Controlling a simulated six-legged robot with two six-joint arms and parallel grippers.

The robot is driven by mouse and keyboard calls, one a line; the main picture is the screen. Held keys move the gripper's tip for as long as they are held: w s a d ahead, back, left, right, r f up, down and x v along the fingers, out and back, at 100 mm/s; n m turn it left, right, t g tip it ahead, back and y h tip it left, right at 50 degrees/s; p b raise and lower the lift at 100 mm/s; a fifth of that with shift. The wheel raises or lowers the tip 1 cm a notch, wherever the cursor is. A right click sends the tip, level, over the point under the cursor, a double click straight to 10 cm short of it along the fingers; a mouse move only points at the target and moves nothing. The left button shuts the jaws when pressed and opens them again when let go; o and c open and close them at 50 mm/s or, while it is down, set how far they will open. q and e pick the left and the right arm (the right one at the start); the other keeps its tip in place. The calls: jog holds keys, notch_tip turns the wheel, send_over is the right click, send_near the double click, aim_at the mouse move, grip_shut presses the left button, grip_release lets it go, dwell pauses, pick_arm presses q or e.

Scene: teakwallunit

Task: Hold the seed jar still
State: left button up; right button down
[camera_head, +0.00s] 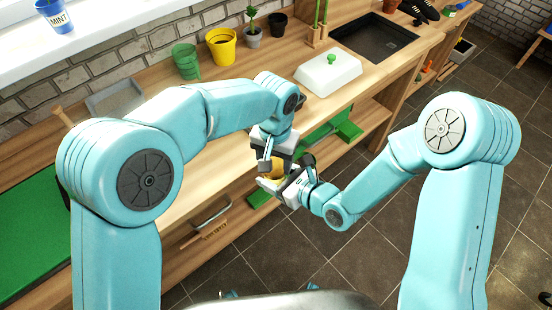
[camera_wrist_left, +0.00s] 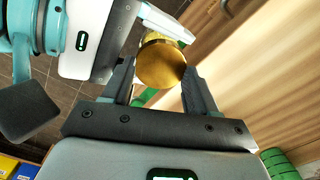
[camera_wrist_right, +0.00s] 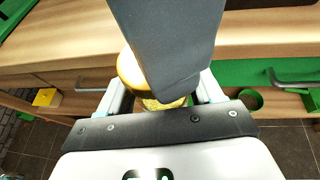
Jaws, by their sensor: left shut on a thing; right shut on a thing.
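The seed jar (camera_head: 275,169) is held in the air just off the front edge of the bench, between my two grippers. Its round gold lid (camera_wrist_left: 161,63) faces the left wrist camera. My left gripper (camera_wrist_left: 160,84) is shut on the jar, with one finger on each side near the lid. My right gripper (camera_head: 273,184) is shut on the jar's lower part from the other side. In the right wrist view the jar (camera_wrist_right: 130,72) shows between the fingers, partly hidden by a dark finger of my left gripper.
On the wooden bench stand a white lidded dish (camera_head: 328,75) with a green knob, a yellow pot (camera_head: 221,47), a green pot (camera_head: 186,62) and a grey tray (camera_head: 115,98). A dark sink (camera_head: 373,38) lies behind. Drawer handles line the bench front. Tiled floor is open in front.

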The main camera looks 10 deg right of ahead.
pick_arm(q)
jog(key=n, duration=0.5)
jog(key=shift+w+a+r, duration=0.1)
jog(key=shift+w, duration=0.1)
jog(key=n, duration=0.8)
jog(key=shift+s, duration=0.15)
jog(key=n, duration=0.2)
jog(key=shift+n, duration=0.4)
jog(key=n, duration=0.5)
jog(key=shift+s+d, duration=0.2)
jog(key=n, duration=0.2)
jog(key=shift+n, duration=0.4)
jog(key=n, duration=0.5)
jog(key=shift+s+d+n, duration=0.15)
jog(key=shift+d+n, duration=0.05)
jog(key=shift+n, duration=0.2)
jog(key=shift+d+r, duration=0.15)
